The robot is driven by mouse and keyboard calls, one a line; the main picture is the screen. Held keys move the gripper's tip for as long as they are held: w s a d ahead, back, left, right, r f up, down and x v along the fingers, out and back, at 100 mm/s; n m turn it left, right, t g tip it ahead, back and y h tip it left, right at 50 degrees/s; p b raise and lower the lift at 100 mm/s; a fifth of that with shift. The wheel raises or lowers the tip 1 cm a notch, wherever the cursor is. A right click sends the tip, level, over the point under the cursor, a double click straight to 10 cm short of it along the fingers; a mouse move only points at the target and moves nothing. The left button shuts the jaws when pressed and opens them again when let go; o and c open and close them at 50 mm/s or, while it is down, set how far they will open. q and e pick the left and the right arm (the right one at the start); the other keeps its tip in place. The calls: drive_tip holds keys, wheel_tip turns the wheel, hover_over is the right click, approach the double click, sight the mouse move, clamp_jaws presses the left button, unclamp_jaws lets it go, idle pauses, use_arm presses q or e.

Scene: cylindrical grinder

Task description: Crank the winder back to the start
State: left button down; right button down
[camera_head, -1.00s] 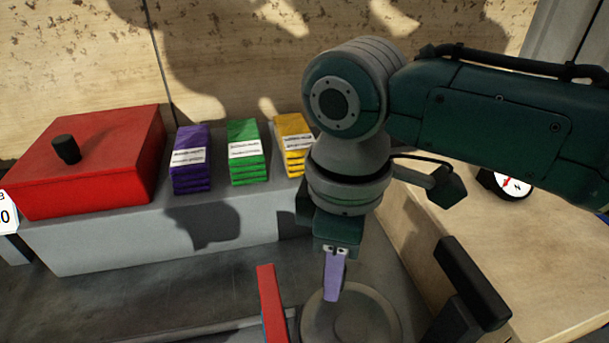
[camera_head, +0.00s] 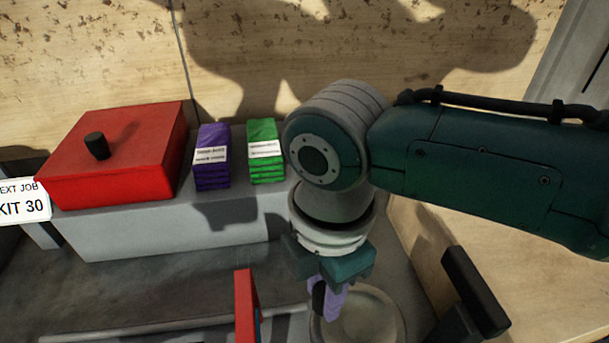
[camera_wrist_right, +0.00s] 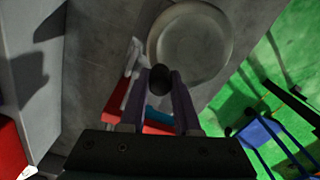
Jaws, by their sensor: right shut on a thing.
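My right gripper (camera_head: 330,298) is low at the centre right of the head view, with pale purple fingers pointing down. In the right wrist view its two fingers (camera_wrist_right: 157,92) close around a small dark knob (camera_wrist_right: 159,78), which I take for the winder's handle. The knob also shows in the head view (camera_head: 318,297), partly covered by the fingers. A red upright plate (camera_head: 245,308) stands just left of the gripper. The rest of the winder is mostly hidden. My left gripper is not in view.
A round shallow dish (camera_head: 372,318) lies right beside the gripper. A red box (camera_head: 120,160) with a black knob, a purple stack (camera_head: 212,172) and a green stack (camera_head: 265,165) stand on a grey ledge (camera_head: 150,232). A black post (camera_head: 474,290) rises at the right.

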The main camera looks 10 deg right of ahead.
drive_tip(key=shift+s+a+r+n, duration=0.1)
drive_tip(key=shift+s+a+n, duration=0.1)
drive_tip(key=shift+n, duration=0.3)
drive_tip(key=c, duration=0.6)
unclamp_jaws()
wheel_tip(320, 180, up, 10)
drive_tip(key=shift+f+p, duration=0.1)
drive_tip(key=shift+p, duration=0.6)
